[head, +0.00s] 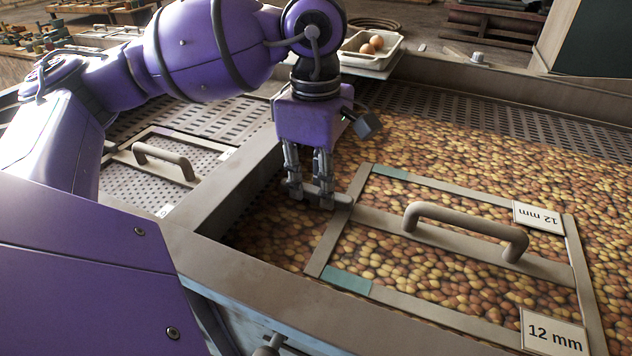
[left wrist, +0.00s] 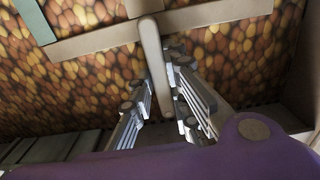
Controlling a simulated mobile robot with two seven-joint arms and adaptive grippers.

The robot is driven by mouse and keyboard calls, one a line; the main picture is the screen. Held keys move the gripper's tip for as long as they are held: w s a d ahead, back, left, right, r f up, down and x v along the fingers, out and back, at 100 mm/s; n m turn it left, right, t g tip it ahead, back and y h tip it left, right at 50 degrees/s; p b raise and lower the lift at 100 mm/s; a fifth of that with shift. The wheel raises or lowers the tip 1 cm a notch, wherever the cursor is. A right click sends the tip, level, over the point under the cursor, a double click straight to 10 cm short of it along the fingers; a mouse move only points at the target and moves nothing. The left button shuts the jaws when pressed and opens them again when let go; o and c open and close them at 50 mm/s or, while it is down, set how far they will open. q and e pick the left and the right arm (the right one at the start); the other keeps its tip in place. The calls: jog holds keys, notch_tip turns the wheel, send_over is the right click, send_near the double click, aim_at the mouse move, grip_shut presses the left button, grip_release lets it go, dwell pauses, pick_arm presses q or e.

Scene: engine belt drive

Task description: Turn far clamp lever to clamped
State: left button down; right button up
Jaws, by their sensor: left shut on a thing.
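My left gripper (head: 312,192) points down at the left edge of the sieve frame (head: 325,243) and is shut on a grey clamp lever (head: 343,201). In the left wrist view the lever (left wrist: 152,60) is a flat bar with a rounded end, running between the gripper fingers (left wrist: 165,95). Its rounded end lies over the frame's rail (left wrist: 95,42). The fingers hide part of the lever, and its pivot is not clear. My right gripper is not in view.
The frame has an arched handle (head: 465,225) and "12 mm" labels (head: 553,335) over a bed of round brown produce (head: 420,150). The bin's near wall (head: 250,235) runs close by the gripper. A second handled frame (head: 165,160) lies left. A tray with eggs (head: 372,48) stands behind.

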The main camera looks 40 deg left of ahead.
aim_at(316, 190)
pick_arm(q)
jog(key=shift+w+r, duration=0.1)
jog(key=c, duration=1.7)
grip_release()
notch_tip(316, 190, up, 12)
